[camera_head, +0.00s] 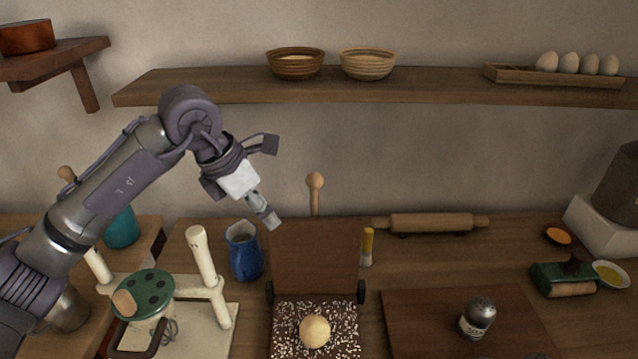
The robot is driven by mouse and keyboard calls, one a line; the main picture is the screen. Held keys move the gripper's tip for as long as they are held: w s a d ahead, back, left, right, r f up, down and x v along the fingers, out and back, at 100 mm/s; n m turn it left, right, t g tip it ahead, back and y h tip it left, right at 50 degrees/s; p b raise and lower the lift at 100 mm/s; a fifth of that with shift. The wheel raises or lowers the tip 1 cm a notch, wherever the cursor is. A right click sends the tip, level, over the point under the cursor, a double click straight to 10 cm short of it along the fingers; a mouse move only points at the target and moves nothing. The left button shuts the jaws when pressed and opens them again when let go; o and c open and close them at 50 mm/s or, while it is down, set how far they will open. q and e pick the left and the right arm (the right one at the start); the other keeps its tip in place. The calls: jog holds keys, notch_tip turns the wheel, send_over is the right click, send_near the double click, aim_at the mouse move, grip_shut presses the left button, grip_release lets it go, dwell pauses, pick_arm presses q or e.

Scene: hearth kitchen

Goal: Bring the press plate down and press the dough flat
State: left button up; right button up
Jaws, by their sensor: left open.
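The dough is a pale ball (315,332) in the middle of the flour-speckled press base (285,345), near the bottom edge of the view. The brown press plate (314,255) stands raised behind the dough, with dark hinge blocks at its lower corners. A wooden handle with a round knob (315,182) rises from the plate's top. My left gripper (268,218) is open and empty, to the left of the plate and handle, and apart from both. It points down and right, above the blue jug. My right gripper is out of view.
A blue jug (243,255) stands left of the plate, and a cream stand with a green-topped device (145,295) is further left. A yellow-topped stick (367,245) is close on the right. A board (420,325) with a shaker (478,318) lies right. A shelf (400,92) runs above.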

aim_at(314, 174)
pick_arm(q)
jog(key=w+d+p, duration=0.1)
jog(key=w+d, duration=0.1)
jog(key=d, duration=0.1)
jog(key=w+d+p, duration=0.1)
jog(key=w+d, duration=0.1)
jog(key=d, duration=0.1)
jog(key=w+d+p, duration=0.2)
jog(key=d, duration=0.1)
jog(key=shift+w+d+r, duration=0.15)
jog(key=shift+w, duration=0.05)
jog(key=shift+w+d, duration=0.2)
jog(key=shift+d, duration=0.1)
jog(key=shift+d+f+p, duration=0.1)
jog(key=shift+f+p, duration=0.35)
jog(key=shift+f, duration=0.2)
jog(key=shift+w, duration=0.1)
grip_shut()
